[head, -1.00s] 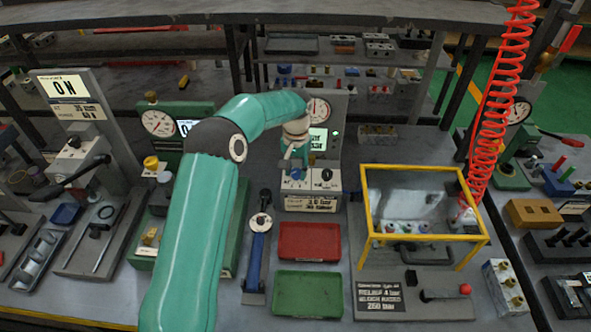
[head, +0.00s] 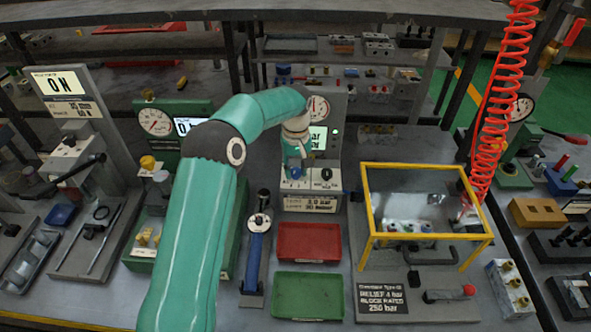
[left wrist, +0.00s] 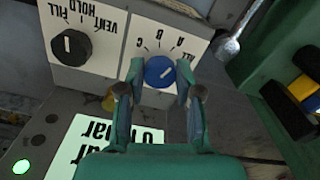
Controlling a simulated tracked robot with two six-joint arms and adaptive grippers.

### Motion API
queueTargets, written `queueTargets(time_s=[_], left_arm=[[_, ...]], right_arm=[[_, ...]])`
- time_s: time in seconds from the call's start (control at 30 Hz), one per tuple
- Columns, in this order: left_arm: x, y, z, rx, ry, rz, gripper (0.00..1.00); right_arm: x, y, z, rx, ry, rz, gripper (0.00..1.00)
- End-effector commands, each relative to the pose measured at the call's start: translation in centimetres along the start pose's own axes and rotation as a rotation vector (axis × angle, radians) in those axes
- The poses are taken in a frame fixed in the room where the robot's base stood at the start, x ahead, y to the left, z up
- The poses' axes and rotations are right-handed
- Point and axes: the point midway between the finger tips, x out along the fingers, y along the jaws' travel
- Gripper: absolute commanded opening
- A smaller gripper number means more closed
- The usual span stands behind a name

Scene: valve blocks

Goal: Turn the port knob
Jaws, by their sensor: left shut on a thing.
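The port knob is a blue round knob (left wrist: 159,71) on the white face of a valve block (head: 309,186). Marks A, B, C and ALL stand around it, and its white line slants toward ALL in the left wrist view. My left gripper (left wrist: 160,78) has one finger on each side of the knob and is shut on it. My right gripper is not in view.
A black knob (left wrist: 71,46) marked FILL, VENT and HOLD sits beside the blue one. A gauge panel with a lit screen (head: 318,138) stands behind. A red tray (head: 309,242), green tray (head: 308,296) and yellow-framed guard (head: 420,167) are nearby.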

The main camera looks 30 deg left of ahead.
Motion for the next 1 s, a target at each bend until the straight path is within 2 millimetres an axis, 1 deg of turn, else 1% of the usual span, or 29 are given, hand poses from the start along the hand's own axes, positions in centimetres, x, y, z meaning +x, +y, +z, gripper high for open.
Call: queueTargets(time_s=[0.5,0.53,0.67,0.7,1.0], left_arm=[[-0.1,0.06,-0.03,-0.03,0.002,0.003,0.0],[-0.1,0.06,-0.03,-0.03,0.002,0.003,0.36],[-0.09,0.04,-0.03,-0.029,0.001,0.002,0.58],[-0.08,0.03,-0.03,-0.029,0.001,0.002,0.6],[-0.16,-0.01,-0.04,-0.03,0.001,0.001,0.6]], right_arm=[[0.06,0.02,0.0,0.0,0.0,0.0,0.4],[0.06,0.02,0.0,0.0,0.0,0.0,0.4],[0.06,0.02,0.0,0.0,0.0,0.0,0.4],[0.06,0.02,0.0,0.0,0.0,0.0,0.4],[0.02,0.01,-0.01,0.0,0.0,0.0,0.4]])
